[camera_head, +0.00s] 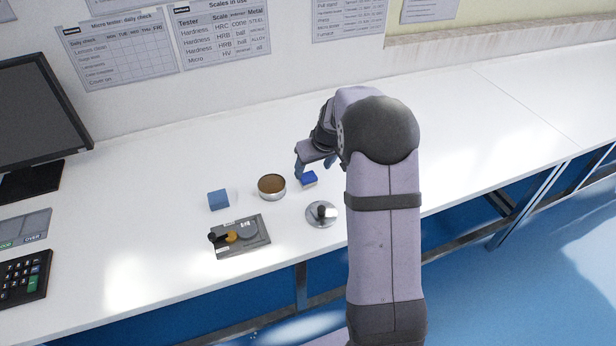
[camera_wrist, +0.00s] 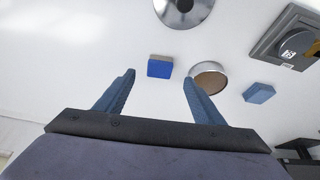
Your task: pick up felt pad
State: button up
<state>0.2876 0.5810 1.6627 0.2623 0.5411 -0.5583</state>
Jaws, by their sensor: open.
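A small blue pad with a tan edge (camera_head: 309,180), which looks like the felt pad, lies flat on the white bench. In the wrist view this pad (camera_wrist: 160,69) shows ahead of the gap between my fingertips. My gripper (camera_head: 314,167) is open and empty above the bench, close to the pad on its far side. In the wrist view both fingers of my gripper (camera_wrist: 159,79) are spread apart. Neither is seen touching the pad, and the exact height above it cannot be told.
A round dish with brown contents (camera_head: 271,187) stands just left of the pad. A lighter blue block (camera_head: 218,200) is farther left. A metal disc with a knob (camera_head: 321,213) and a grey device (camera_head: 240,240) lie nearer the front edge. The bench behind is clear.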

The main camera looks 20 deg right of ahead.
aim_at(308, 177)
jog(key=shift+p+x, duration=1.25)
jog(key=shift+x, duration=2.4)
jog(key=shift+w, duration=0.15)
jog(key=shift+r, duration=0.1)
jog(key=c, duration=1.2)
